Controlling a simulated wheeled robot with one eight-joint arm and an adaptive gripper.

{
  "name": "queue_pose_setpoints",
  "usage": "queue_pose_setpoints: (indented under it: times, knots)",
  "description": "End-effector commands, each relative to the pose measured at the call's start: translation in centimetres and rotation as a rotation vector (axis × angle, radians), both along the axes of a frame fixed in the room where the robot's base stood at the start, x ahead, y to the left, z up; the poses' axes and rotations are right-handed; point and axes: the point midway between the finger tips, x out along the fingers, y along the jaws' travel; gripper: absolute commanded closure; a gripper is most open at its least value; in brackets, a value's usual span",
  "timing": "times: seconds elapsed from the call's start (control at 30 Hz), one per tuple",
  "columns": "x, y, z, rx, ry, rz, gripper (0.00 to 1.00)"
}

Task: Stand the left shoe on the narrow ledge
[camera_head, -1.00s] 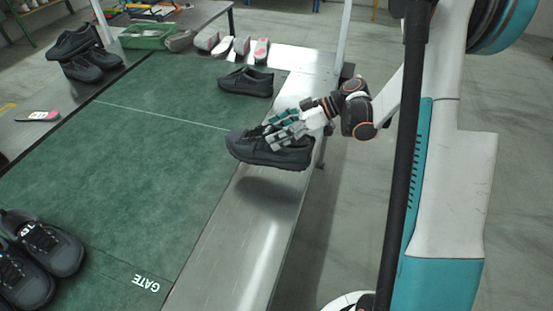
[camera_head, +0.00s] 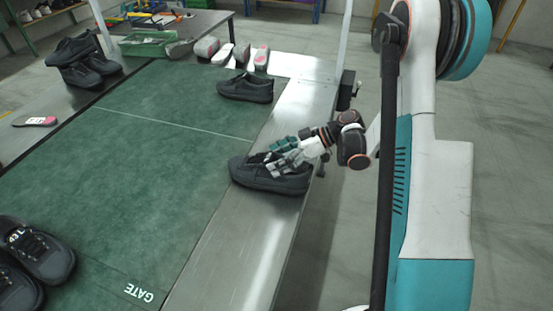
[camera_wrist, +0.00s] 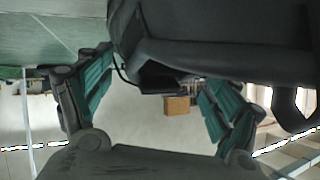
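A black lace-up shoe (camera_head: 270,176) is in my gripper (camera_head: 281,160), low over the narrow metal ledge (camera_head: 235,240) along the right side of the green mat. The shoe lies roughly level, toe to the left, its front reaching the mat's edge. No clear gap shows under its sole, but I cannot tell if it bears fully. My fingers are on its upper near the opening. In the wrist view the dark shoe (camera_wrist: 215,60) fills the top between the teal-padded fingers (camera_wrist: 158,95); the contact is partly hidden. Another black shoe (camera_head: 246,88) stands farther back, near the mat's right edge.
Black shoes (camera_head: 40,250) stand at the near left, others (camera_head: 82,60) at the far left. An insole (camera_head: 36,121) lies at the left. Pale soles (camera_head: 242,54) and a green tray (camera_head: 148,44) are at the back. A post (camera_head: 345,40) rises beyond the ledge. The mat's middle (camera_head: 150,160) is clear.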

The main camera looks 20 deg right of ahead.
Motion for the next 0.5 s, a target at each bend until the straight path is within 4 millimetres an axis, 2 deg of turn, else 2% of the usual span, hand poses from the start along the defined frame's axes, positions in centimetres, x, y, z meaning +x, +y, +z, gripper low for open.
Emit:
queue_pose_setpoints:
  times: [0.5]
  knots:
    - [0.00,-0.15,0.15,0.001,0.000,0.000,0.00]
